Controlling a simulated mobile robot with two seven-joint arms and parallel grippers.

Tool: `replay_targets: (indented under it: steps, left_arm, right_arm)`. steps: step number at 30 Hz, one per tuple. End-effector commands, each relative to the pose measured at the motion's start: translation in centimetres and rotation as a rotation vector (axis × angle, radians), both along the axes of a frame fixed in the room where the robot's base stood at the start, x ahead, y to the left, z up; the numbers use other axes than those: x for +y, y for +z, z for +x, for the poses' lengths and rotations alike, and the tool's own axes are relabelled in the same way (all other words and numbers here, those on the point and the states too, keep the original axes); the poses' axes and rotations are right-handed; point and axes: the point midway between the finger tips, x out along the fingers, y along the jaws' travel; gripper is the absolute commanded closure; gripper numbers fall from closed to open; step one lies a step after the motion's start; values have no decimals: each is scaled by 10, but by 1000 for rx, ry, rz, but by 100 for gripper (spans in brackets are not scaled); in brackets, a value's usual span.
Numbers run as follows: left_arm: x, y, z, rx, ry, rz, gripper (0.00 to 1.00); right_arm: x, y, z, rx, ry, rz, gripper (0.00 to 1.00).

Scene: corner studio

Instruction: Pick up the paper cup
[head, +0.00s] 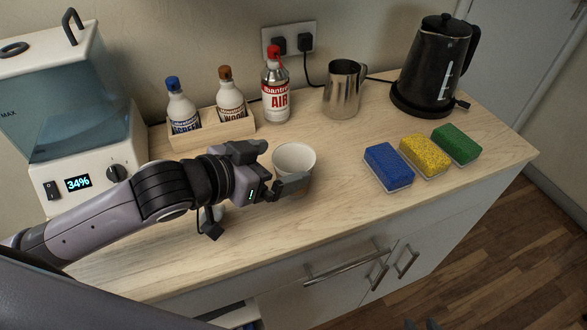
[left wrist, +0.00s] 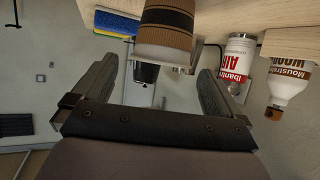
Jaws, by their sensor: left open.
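The paper cup (head: 295,158) stands upright on the wooden counter, its white inside and rim showing in the head view. In the left wrist view, which is upside down, the cup (left wrist: 165,42) is brown with a dark band. My left gripper (head: 283,167) is open at the cup's left side, low over the counter. In the left wrist view, its fingers (left wrist: 157,66) are spread wide, with the cup in front of the gap between them. I see no grip on the cup. Dark tips at the head view's bottom edge appear to be my right gripper (head: 421,325), mostly cut off.
Behind the cup stand a wooden box (head: 212,131) with two bottles, an air-spray can (head: 276,90) and a metal pitcher (head: 343,92). Blue (head: 388,167), yellow (head: 424,155) and green sponges (head: 457,143) lie right. A black kettle (head: 434,65) stands behind them. A humidifier-like machine (head: 75,120) is left.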

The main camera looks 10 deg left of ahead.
Motion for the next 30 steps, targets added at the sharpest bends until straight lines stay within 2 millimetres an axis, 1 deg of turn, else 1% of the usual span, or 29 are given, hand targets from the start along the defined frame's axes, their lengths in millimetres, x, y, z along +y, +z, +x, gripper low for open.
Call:
replay_targets:
  steps: [4,12,16,22,23,24,27,30]
  left_arm:
    - [-7,-4,12,-3,0,-2,0]
    - [-22,-18,36,-1,1,-1,0]
    - [-25,-21,40,-1,0,0,0]
    - [-25,-22,40,-1,0,0,0]
    - [-25,-22,40,-1,0,0,3]
    - [-25,-22,40,-1,0,0,16]
    - [-25,-22,40,-1,0,0,45]
    - [-25,-21,40,-1,0,0,45]
  right_arm:
    - [0,1,0,2,0,0,63]
    - [0,3,0,1,0,0,63]
    - [0,3,0,0,-1,-1,63]
    - [0,4,1,-2,0,-1,63]
    - [0,4,1,-2,0,-1,63]
    - [0,4,1,-2,0,-1,63]
    - [0,4,2,-2,0,-1,63]
    - [0,4,2,-3,0,-1,63]
